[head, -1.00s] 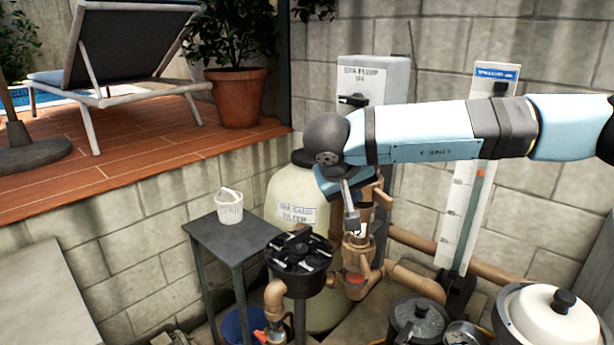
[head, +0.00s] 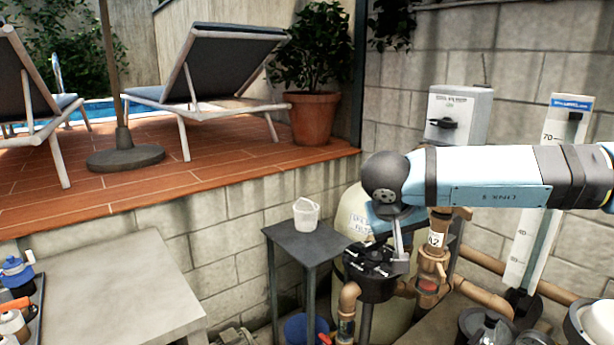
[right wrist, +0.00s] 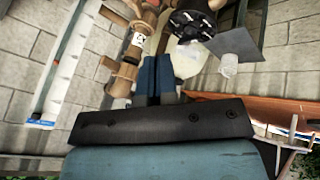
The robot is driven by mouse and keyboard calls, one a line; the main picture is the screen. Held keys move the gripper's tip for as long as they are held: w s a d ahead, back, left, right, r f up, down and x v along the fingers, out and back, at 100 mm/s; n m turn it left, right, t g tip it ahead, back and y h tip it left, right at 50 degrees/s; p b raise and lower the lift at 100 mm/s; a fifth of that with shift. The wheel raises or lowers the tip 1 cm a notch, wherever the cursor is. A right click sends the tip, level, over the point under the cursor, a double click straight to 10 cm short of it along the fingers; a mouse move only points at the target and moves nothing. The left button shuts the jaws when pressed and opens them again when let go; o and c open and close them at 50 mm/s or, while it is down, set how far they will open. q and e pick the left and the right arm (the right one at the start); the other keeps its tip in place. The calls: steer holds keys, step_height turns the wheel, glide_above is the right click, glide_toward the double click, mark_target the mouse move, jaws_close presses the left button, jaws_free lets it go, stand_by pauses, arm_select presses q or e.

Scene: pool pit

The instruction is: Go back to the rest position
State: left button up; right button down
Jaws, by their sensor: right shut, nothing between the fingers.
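My right arm comes in from the right in the head view, light blue and white with black joints. Its gripper (head: 401,254) points down in front of the filter and pipes, beside the black multiport valve (head: 368,270). In the right wrist view the gripper's two blue fingers (right wrist: 157,78) lie together, shut and empty. They appear over the pale tank and beside the brown pipe with a white tag. My left gripper is not in view.
A small dark table (head: 300,243) holds a white bucket (head: 306,215). A grey switch box (head: 459,115) and a white gauge board (head: 548,190) stand at the wall. A pale bench (head: 120,290) is at left. Loungers (head: 215,65) and a potted plant (head: 313,118) stand on the raised deck.

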steer(key=s+a+f+m+g+y+p, duration=0.1)
steer(key=s+a+f+m+g+y, duration=0.1)
steer(key=s+a+f+g+y, duration=0.45)
steer(key=s+a+f+m+g+y+p, duration=0.1)
steer(key=s+a+f+y, duration=0.2)
steer(key=s+a+f, duration=0.55)
steer(key=s+a+r+m+g+y+p, duration=0.35)
steer(key=s+a+r+m+y, duration=0.25)
steer(key=a+r+m+y, duration=0.5)
steer(key=w+d+f+n+t+h+p, duration=0.1)
steer(key=w+d+f+n+t, duration=0.2)
steer(key=n+t, duration=0.65)
steer(key=w+d+f+n+t+p, duration=0.1)
steer(key=d+f+n+t, duration=0.3)
steer(key=n, duration=1)
steer(key=w+d+f+n+t+h+p, duration=0.15)
steer(key=d+n+t, duration=0.35)
steer(key=n+t, duration=0.5)
steer(key=s+d+f+m+g+h, duration=0.3)
steer(key=s+d+f+m+h, duration=0.2)
steer(key=f, duration=0.6)
steer(key=s+d+f+m+g+h+p, duration=0.1)
steer(key=s+d+f+m+g+h, duration=0.2)
steer(key=s+d+f+m, duration=0.7)
steer(key=d+f+m+h, duration=0.1)
steer(key=h, duration=0.1)
steer(key=shift+d+g+h, duration=0.3)
steer(key=shift+d+g, duration=0.05)
steer(key=shift+d, duration=0.05)
